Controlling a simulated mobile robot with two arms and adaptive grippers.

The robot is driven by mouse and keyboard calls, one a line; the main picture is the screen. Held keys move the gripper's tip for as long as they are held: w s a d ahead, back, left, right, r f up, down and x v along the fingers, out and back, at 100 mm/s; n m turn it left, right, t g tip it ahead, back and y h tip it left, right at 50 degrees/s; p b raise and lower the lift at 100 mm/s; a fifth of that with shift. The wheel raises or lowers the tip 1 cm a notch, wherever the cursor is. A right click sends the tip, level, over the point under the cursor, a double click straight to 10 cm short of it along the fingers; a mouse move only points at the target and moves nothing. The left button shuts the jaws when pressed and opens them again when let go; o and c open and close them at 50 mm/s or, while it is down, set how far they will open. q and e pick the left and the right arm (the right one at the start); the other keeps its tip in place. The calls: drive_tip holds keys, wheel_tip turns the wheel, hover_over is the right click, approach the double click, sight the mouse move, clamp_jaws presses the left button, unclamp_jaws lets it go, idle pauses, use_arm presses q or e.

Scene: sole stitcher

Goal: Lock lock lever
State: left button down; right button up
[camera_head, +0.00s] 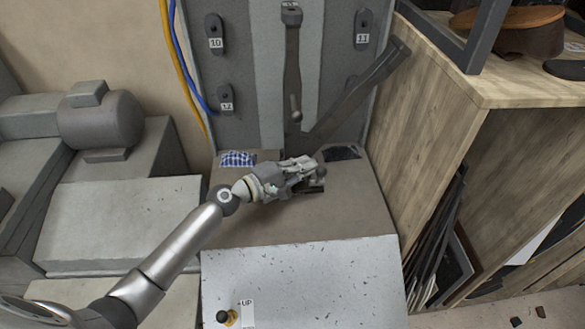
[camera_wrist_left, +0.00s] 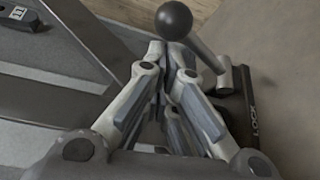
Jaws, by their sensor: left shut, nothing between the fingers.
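The lock lever has a dark ball knob (camera_wrist_left: 174,20) on a grey rod, seen in the left wrist view. The rod leans from its pivot on a dark base marked LOCK (camera_wrist_left: 252,100). In the head view the dark base (camera_head: 310,189) is partly hidden by my left gripper (camera_head: 312,172). In the left wrist view my left gripper (camera_wrist_left: 172,62) is shut and empty, with its fingertips close to the knob and rod. I cannot tell whether they touch. My right gripper is in neither view.
The machine's upright panel carries switches labelled 10 (camera_head: 214,32), 11 (camera_head: 362,28) and 12 (camera_head: 226,98). A slanted grey bar (camera_head: 362,88) rises behind the gripper. A wooden cabinet (camera_head: 440,110) closes off the right. The brown tabletop (camera_head: 265,222) in front is clear.

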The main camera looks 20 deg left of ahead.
use_arm(q)
drive_tip(key=shift+w+d, duration=0.25)
drive_tip(key=shift+w, duration=0.05)
drive_tip(key=shift+f, duration=0.1)
drive_tip(key=shift+s+b, duration=0.2)
drive_tip(key=shift+b, duration=0.55)
